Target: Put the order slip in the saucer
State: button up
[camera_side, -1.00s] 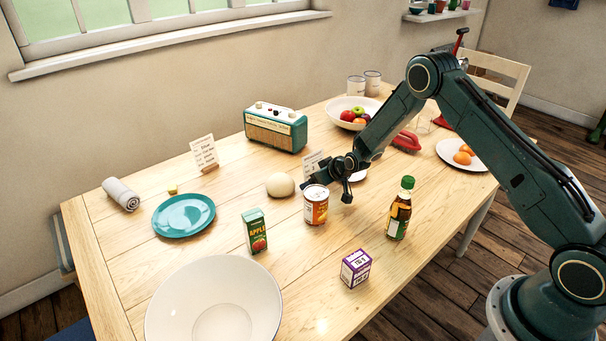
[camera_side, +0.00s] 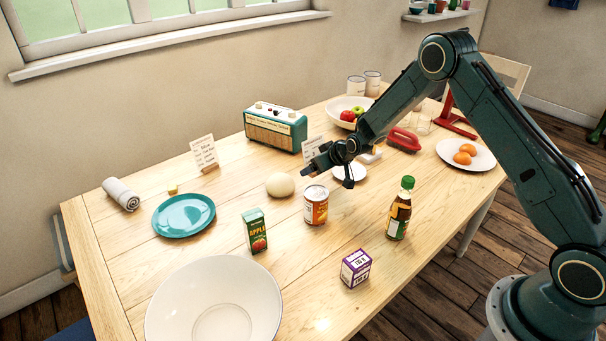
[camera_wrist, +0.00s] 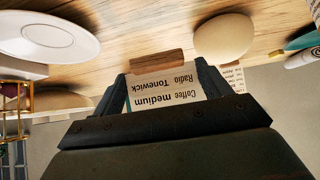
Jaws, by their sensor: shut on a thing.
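The order slip, a white printed card in a small wooden foot, sits between the fingers of my gripper (camera_wrist: 163,82). Its card (camera_wrist: 163,92) reads "Coffee medium" and "Radio Tonewick", upside down in the wrist view. In the side view the card (camera_side: 312,149) shows partly behind my gripper (camera_side: 311,169), above the table. My gripper is shut on it. The white saucer (camera_side: 352,175) lies on the table just right of and below my gripper in the side view, partly hidden by it. A white dish that looks like the saucer (camera_wrist: 48,44) shows at upper left in the wrist view.
A bottle (camera_side: 400,209), a juice carton (camera_side: 254,231) and a purple box (camera_side: 355,268) stand in front. Another card (camera_side: 203,152) stands by the teal plate (camera_side: 184,215).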

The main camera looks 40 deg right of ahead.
notch_tip(320, 180, up, 15)
dwell(0.4)
dwell(0.4)
jog(key=r+m+h, duration=0.2)
jog(key=m+h, duration=0.2)
jog(key=m, duration=0.1)
send_over(351, 168)
jog(key=s+a, duration=0.3)
jog(key=shift+n+g, duration=0.3)
jog(key=shift+g, duration=0.1)
jog(key=f, duration=1.6)
jog(key=shift+w+a, duration=0.15)
jog(key=shift+w, duration=0.1)
jog(key=shift+f, duration=0.1)
jog(key=shift+f, duration=2.1)
jog(key=shift+s+f+y, duration=0.1)
jog(key=shift+f+y, duration=0.2)
jog(key=shift+f, duration=0.35)
